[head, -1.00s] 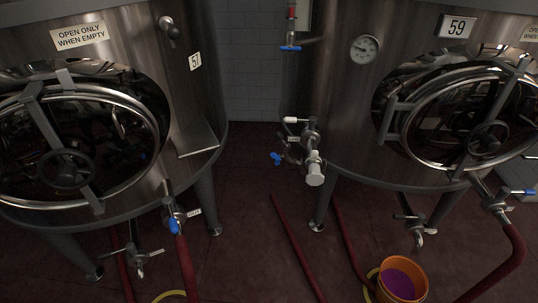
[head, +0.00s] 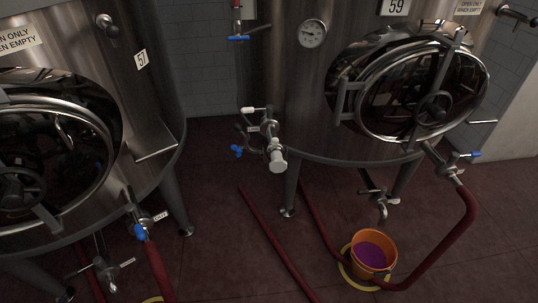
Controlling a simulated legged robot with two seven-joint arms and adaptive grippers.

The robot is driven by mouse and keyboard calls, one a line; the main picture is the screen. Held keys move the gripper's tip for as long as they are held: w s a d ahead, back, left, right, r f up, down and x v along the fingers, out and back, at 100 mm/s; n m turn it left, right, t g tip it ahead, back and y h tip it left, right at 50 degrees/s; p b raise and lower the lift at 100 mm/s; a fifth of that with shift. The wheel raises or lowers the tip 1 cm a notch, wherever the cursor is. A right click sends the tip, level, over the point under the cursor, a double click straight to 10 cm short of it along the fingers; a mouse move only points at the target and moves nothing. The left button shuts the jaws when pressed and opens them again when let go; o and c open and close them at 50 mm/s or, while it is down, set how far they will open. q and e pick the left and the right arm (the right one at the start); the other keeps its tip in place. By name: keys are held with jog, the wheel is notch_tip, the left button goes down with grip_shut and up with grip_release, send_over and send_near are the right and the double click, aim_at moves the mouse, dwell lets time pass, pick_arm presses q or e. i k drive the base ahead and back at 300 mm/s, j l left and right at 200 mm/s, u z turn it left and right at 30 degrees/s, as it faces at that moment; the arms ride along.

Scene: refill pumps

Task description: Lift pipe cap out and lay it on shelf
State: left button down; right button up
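A pale cylindrical cap (head: 278,163) sits on the end of the valve fitting on the front of tank 59, near the middle of the head view. It looks like the pipe cap, and it points downward. Neither of my grippers shows in the head view.
Tank 59 (head: 280,80) stands at right and tank 57 (head: 150,90) at left, with a gap of floor between. Red hoses (head: 272,240) lie across the dark red floor. An orange bucket (head: 373,256) with purple contents stands at lower right.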

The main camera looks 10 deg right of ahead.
aim_at(277, 164)
jog(key=i+l+z, duration=0.1)
jog(key=i+z, duration=0.25)
jog(key=i, duration=0.2)
jog(key=i+z, duration=0.35)
jog(key=i, duration=0.15)
jog(key=i+j+z, duration=0.2)
jog(key=i+z, duration=0.15)
jog(key=i, duration=0.2)
